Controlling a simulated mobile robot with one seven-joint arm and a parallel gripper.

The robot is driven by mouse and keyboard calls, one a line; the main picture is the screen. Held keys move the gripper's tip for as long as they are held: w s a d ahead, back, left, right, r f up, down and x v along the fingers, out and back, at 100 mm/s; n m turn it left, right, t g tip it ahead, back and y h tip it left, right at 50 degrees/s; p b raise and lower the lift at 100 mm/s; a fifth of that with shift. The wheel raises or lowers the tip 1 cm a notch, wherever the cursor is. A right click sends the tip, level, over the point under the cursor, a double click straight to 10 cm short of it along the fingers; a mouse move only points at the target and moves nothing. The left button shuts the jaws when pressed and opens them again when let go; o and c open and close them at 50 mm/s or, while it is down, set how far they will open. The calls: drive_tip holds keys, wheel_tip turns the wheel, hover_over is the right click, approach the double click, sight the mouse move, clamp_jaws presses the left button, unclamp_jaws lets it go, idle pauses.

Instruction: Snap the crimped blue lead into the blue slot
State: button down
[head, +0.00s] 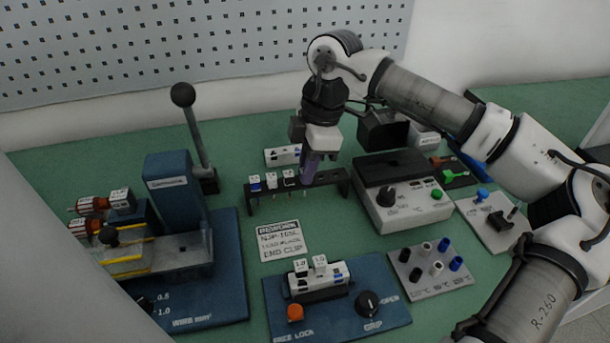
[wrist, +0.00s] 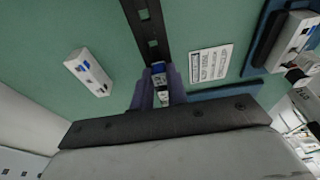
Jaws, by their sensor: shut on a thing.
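My gripper (head: 309,178), with purple fingers, is low over the dark rack (head: 330,178). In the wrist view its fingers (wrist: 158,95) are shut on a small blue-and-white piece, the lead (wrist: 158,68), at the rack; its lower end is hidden. I cannot tell whether it is clear of the rack. Several small tagged pieces stand left of my gripper, one with blue (head: 255,184). A white connector block (head: 316,281) sits in the blue clamp fixture (head: 270,295). I cannot make out which of its slots is blue.
A loose white block (head: 283,155) with dark and blue marks lies behind the rack. A crimping press (head: 175,205) with a tall lever stands left. A grey box (head: 405,203) with a knob is close right of my gripper. A label card (head: 282,240) lies in front.

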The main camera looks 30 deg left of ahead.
drive_tip(key=shift+s+a+p+v, duration=0.15)
drive_tip(key=shift+p+v, duration=0.45)
drive_tip(key=shift+v, duration=0.35)
drive_tip(key=shift+s+a+p+v, duration=0.15)
drive_tip(key=shift+p+v, duration=0.4)
drive_tip(key=shift+v, duration=0.4)
drive_tip(key=shift+s+a+p+v, duration=0.15)
drive_tip(key=shift+p+v, duration=0.45)
drive_tip(key=shift+v, duration=0.35)
drive_tip(key=shift+d+r, duration=0.1)
